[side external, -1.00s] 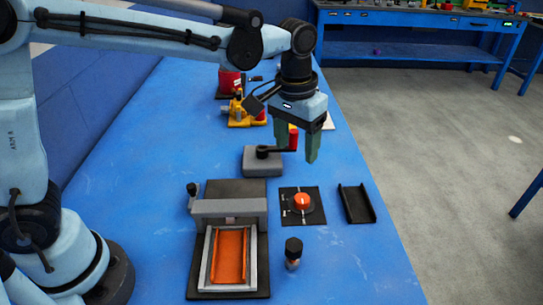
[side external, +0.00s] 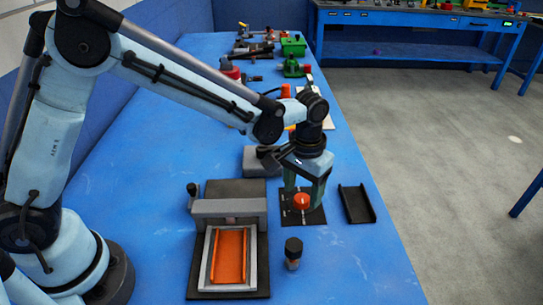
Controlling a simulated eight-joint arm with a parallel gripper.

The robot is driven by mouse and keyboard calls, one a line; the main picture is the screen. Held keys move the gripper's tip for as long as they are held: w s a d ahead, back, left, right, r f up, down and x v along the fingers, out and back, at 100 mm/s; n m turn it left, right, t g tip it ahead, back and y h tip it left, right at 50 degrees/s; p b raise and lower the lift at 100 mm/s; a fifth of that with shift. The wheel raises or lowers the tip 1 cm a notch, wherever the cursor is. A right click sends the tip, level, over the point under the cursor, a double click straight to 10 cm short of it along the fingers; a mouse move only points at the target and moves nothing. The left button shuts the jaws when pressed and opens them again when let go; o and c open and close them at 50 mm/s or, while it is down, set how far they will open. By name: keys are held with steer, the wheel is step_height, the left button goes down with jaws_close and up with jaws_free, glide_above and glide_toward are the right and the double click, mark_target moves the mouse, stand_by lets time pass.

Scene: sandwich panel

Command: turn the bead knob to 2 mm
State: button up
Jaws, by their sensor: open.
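The bead knob (side external: 301,202) is a round orange-red knob on a black square plate (side external: 315,217) with small pale marks. Its pointer setting is too small to read. My gripper (side external: 304,200) points down over the plate, with its green fingers spread to the left and right of the knob. The fingertips are low, near knob height. I cannot tell whether either finger touches the knob.
Left of the knob is a grey-framed press (side external: 230,208) with an orange channel piece (side external: 231,256) in a tray. A small dark-capped bottle (side external: 293,252) stands in front. A black channel tray (side external: 357,203) lies right. A grey block (side external: 256,161) stands behind.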

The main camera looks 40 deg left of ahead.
steer(key=shift+f, duration=0.85)
steer(key=c, duration=1)
steer(key=shift+c, duration=0.2)
steer(key=m, duration=0.5)
steer(key=shift+m, duration=0.4)
steer(key=m, duration=0.5)
steer(key=shift+m, duration=0.4)
